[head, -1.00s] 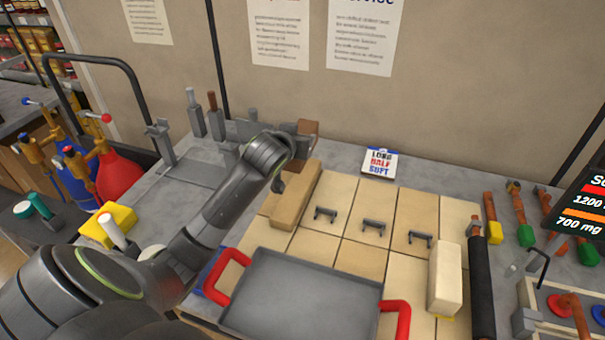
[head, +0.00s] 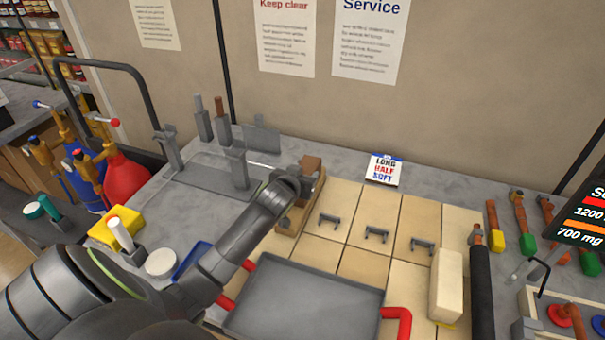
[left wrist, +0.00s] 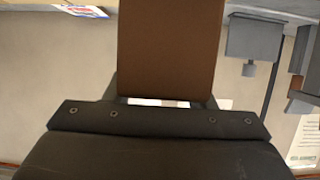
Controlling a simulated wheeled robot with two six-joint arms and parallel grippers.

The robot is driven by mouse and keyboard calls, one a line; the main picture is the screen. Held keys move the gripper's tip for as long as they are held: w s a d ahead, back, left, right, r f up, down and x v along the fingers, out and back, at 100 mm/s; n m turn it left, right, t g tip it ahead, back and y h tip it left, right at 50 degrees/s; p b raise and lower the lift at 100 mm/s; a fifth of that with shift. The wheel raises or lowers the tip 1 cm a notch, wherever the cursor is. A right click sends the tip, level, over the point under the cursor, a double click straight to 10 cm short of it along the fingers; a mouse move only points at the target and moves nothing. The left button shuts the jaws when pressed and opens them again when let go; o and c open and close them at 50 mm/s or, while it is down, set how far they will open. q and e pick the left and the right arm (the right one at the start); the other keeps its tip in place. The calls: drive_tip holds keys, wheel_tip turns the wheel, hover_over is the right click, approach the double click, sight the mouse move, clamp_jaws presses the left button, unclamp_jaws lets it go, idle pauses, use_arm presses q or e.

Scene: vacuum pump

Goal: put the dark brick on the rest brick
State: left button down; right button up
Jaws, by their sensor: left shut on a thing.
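The dark brick (head: 312,166) is brown and is held in my left gripper (head: 302,187), above the far end of a tan brick. It fills the upper middle of the left wrist view (left wrist: 170,45). The tan brick (head: 286,224), which looks like the rest brick, lies along the left edge of the pale tiled area. My wrist and the dark brick hide much of it. I cannot tell whether the two bricks touch. My right gripper is not in view.
A grey tray (head: 305,300) with red handles stands in front. A cream brick (head: 447,283) stands at the right beside a black roll (head: 482,285). Several small grey handles sit on the tiles. A grey upright post (head: 238,168) stands left of the dark brick.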

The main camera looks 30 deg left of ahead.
use_arm(q)
drive_tip(key=shift+w+r, duration=0.1)
drive_tip(key=shift+r, duration=0.05)
drive_tip(key=c, duration=1.1)
unclamp_jaws()
drive_tip(key=shift+f, duration=0.25)
drive_tip(key=o, duration=0.5)
drive_tip(key=shift+r, duration=0.1)
drive_tip(key=shift+r, duration=0.1)
drive_tip(key=b+v, duration=0.1)
drive_tip(key=v, duration=1.1)
drive_tip(key=shift+b, duration=0.35)
